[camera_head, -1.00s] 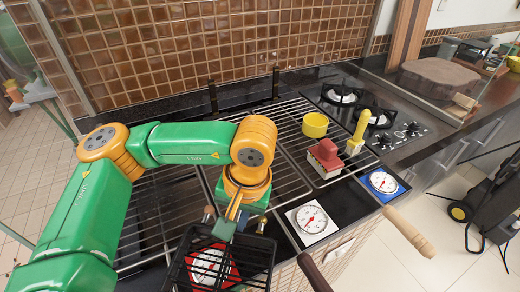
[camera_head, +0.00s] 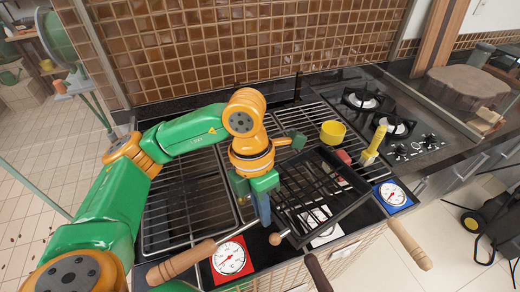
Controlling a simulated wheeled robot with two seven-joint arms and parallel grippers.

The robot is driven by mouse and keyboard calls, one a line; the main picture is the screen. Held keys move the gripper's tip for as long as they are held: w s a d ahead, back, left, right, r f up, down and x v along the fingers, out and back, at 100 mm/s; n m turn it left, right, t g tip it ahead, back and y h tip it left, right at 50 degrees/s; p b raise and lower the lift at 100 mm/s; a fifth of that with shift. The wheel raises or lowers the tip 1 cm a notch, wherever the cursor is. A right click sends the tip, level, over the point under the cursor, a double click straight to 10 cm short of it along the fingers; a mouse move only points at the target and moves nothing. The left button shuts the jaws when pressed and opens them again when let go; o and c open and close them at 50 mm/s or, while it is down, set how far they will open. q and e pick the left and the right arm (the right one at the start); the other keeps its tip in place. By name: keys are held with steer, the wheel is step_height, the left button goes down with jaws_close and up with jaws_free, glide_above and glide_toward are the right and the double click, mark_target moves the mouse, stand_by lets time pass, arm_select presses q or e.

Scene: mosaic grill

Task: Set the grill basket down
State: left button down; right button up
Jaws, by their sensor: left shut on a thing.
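The grill basket is a dark wire basket (camera_head: 340,207) with a flat black rim, tilted in the middle of the head view. My left gripper (camera_head: 264,218) is shut on it at its left side, by a small wooden knob; the exact grip is partly hidden. My right gripper is not in view.
A red gauge (camera_head: 229,258) and a blue gauge (camera_head: 392,193) lie along the front edge. Wooden handles (camera_head: 410,244) stick out in front. The left grate is clear.

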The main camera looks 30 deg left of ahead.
arm_select(q)
steer(key=n, duration=0.2)
steer(key=r+n, duration=0.1)
steer(key=n, duration=0.1)
steer(key=r+n+t+p, duration=0.1)
steer(key=n, duration=0.1)
steer(key=shift+a, duration=0.1)
steer(key=w+a+f+b, duration=0.8)
steer(key=w+a+f, duration=0.1)
steer(key=f, duration=0.1)
steer(key=shift+w+a, duration=0.35)
steer(key=shift+a, duration=0.05)
step_height(320, 180, down, 4)
steer(key=b, duration=0.3)
steer(key=shift+a+r+b, duration=0.1)
steer(key=shift+b, duration=0.25)
steer(key=shift+r+p, duration=0.3)
steer(key=c, duration=0.9)
jaws_free()
